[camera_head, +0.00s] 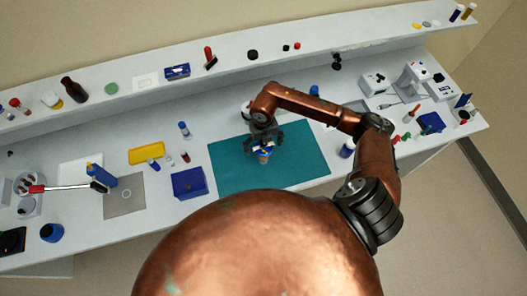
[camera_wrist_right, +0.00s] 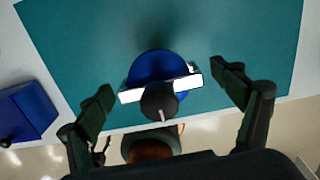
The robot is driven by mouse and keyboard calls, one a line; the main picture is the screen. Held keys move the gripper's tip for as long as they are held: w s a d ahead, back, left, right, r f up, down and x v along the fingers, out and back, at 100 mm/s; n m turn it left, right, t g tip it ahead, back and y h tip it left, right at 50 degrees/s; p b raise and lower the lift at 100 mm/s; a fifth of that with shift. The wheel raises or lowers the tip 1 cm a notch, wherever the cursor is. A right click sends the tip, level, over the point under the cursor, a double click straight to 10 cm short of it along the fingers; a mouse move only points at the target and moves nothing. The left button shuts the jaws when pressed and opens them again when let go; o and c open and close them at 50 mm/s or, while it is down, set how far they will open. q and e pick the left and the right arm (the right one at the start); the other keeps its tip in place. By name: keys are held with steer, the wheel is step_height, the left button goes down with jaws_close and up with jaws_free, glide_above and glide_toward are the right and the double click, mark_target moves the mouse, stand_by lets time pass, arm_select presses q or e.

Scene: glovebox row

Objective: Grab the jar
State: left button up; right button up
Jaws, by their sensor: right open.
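A small item with a rounded blue part, white patches on its sides and a dark round knob, which looks like the jar (camera_wrist_right: 155,66), stands on the teal mat (camera_wrist_right: 60,30). In the head view the jar (camera_head: 264,151) is partly hidden by my right gripper (camera_head: 264,146). In the right wrist view my right gripper (camera_wrist_right: 163,78) is open, with one finger to each side of the jar. Gaps show between both fingers and the jar, so it is not held. My left gripper is not in view.
A blue bin (camera_head: 188,183) stands left of the teal mat (camera_head: 310,165), with a yellow tray (camera_head: 147,153) behind it. A blue-and-white container (camera_head: 347,148) stands right of the mat. A raised shelf (camera_head: 225,62) runs along the back. Bare mat surrounds the jar.

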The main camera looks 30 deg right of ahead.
steer(key=c, duration=2)
steer(key=shift+c, duration=0.3)
steer(key=shift+r, duration=0.1)
